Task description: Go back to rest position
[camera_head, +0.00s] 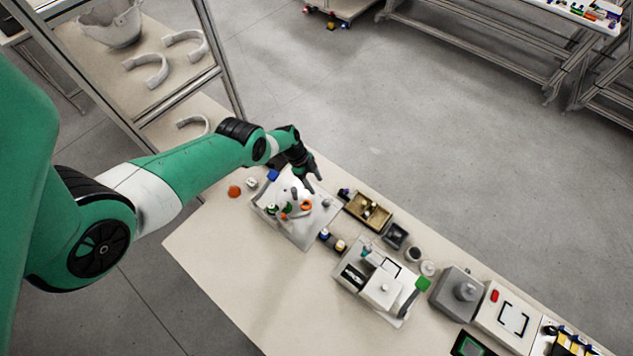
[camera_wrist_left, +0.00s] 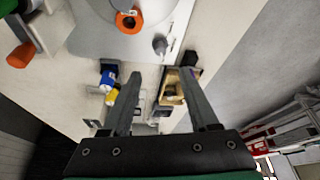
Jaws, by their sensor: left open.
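My left gripper (camera_head: 313,180) is over the far edge of the table, just beyond a white fixture plate (camera_head: 302,239) that holds small orange, green and grey parts. In the left wrist view my left gripper (camera_wrist_left: 165,75) is open, with its two fingers apart and nothing between them. The plate (camera_wrist_left: 95,42) and an orange ring (camera_wrist_left: 128,21) show ahead of the fingers there. The right gripper is in neither view.
The table (camera_head: 240,300) carries a brown tray (camera_head: 369,212), a white device (camera_head: 380,287) and a grey block (camera_head: 456,291) to the right. An orange piece (camera_head: 234,191) lies to the left. A rack (camera_head: 165,95) with pale shells stands behind. The front left table is bare.

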